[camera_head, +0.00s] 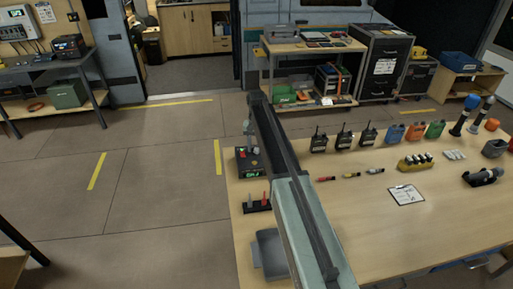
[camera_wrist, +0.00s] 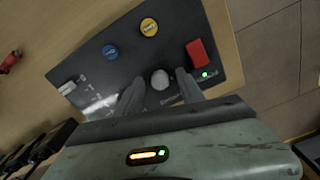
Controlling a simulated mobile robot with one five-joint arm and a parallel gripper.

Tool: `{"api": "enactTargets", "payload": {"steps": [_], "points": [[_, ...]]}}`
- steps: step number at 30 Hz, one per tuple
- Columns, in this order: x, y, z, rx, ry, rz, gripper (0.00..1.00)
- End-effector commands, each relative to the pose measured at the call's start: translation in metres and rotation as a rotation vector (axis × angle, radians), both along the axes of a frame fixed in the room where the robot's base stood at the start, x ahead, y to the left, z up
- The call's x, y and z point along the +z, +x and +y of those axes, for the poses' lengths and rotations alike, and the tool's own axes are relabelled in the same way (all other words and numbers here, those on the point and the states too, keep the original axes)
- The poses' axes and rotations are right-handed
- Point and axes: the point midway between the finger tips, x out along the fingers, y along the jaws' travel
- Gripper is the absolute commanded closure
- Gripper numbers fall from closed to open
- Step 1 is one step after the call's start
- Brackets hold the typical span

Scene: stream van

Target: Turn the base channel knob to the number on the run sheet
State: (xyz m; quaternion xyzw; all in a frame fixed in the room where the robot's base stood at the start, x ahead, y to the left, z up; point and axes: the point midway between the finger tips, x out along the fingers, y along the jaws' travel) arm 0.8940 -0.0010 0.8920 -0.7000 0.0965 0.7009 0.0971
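A dark control box (camera_head: 248,162) with lit green and red marks stands at the near table's left edge in the head view. In the wrist view its dark panel (camera_wrist: 125,65) carries a pale grey round knob (camera_wrist: 160,79), a blue knob (camera_wrist: 110,51) and a yellow knob (camera_wrist: 149,27). My gripper (camera_wrist: 158,82) is over the panel, with one finger on each side of the grey knob. Narrow gaps seem to show, so the fingers look open around it. The panel lettering is too small to read. A white sheet (camera_head: 406,195) lies on the table; its writing is unreadable.
A red block (camera_wrist: 198,53) and a green light (camera_wrist: 205,74) sit right of the grey knob. Several radios (camera_head: 343,139) stand right of my arm. A grey tray (camera_head: 270,251) and a small black rack (camera_head: 257,206) are nearer. Open floor (camera_head: 160,185) lies left.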

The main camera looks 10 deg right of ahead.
Motion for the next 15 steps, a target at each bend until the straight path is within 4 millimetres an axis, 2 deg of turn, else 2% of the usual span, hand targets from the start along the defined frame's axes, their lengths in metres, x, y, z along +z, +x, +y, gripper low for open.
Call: {"api": "enactTargets", "payload": {"steps": [9,15], "points": [[0.002,0.000,0.001,0.001,-0.001,-0.001,0.55],[0.025,0.000,0.001,0.001,-0.001,-0.001,0.55]]}}
